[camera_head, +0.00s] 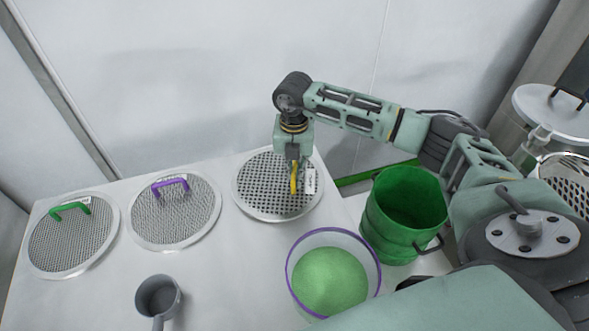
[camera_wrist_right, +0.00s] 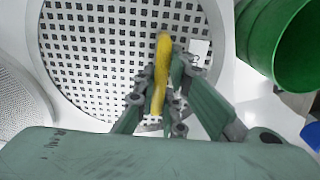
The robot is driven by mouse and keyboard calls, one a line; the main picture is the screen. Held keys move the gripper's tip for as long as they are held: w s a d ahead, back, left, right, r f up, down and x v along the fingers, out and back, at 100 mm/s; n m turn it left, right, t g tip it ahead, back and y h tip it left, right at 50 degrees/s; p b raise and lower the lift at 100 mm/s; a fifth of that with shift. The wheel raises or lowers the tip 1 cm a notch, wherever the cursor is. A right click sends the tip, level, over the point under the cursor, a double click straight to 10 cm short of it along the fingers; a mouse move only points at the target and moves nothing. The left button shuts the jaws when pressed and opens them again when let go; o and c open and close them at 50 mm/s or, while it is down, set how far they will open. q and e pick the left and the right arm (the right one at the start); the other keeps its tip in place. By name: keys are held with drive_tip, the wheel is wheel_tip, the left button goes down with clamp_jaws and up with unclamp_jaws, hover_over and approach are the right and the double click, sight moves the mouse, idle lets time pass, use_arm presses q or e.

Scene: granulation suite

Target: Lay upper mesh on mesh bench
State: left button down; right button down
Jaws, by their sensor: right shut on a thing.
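The mesh with the yellow handle (camera_head: 256,186) is a round perforated disc with a grey rim and a small white label. It lies flat at or just above the white bench (camera_head: 215,262); I cannot tell whether it touches. My right gripper (camera_head: 293,168) is above it, shut on its yellow handle (camera_wrist_right: 160,72). The coarse square holes of this mesh (camera_wrist_right: 95,45) fill the upper part of the right wrist view. A mesh with a purple handle (camera_head: 174,215) and a finer mesh with a green handle (camera_head: 72,240) lie to its left. My left gripper is not in view.
A clear tub with a purple rim (camera_head: 331,283) holds green granules in front of the held mesh. A green bucket (camera_head: 403,212) stands to its right. A grey scoop (camera_head: 158,298) lies at the front. A lidded metal vessel (camera_head: 552,112) is at far right. A wall stands behind.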

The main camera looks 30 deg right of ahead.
drive_tip(key=shift+f, duration=0.3)
drive_tip(key=c, duration=1.7)
unclamp_jaws()
drive_tip(key=shift+c, duration=0.2)
wheel_tip(320, 180, up, 12)
